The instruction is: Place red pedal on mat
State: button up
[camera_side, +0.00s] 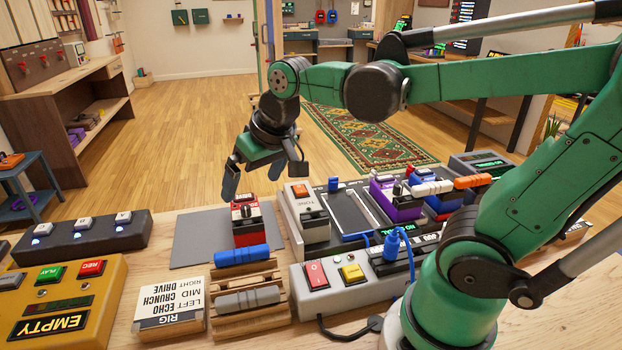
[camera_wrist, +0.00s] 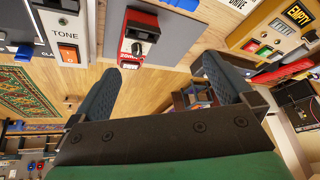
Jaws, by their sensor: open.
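The red pedal (camera_side: 246,229), with a dark knob on its top, stands upright and appears to rest on the right part of the flat grey mat (camera_side: 199,241). A blue roll in front hides the foot of the pedal, so its exact contact is hard to see. My gripper (camera_side: 251,181) is open and empty, just above and behind the pedal in the side view. In the wrist view the red pedal (camera_wrist: 138,42) lies ahead of and between my spread fingers (camera_wrist: 165,86), apart from them.
A wooden rack (camera_side: 239,312) with a blue roll (camera_side: 242,255) and a grey roll stands in front of the pedal. A pedalboard with a tone pedal (camera_side: 311,221) is close on the right. A yellow box (camera_side: 62,305) and a footswitch bar (camera_side: 82,238) are left. The mat's left part is bare.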

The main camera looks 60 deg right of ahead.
jog(key=s+f+n, duration=0.1)
jog(key=s+a+t, duration=0.1)
jog(key=s+f+n+t, duration=0.1)
jog(key=shift+s+a+f+n, duration=0.3)
jog(key=shift+a+f, duration=0.05)
jog(key=shift+a, duration=0.05)
dwell(1.0)
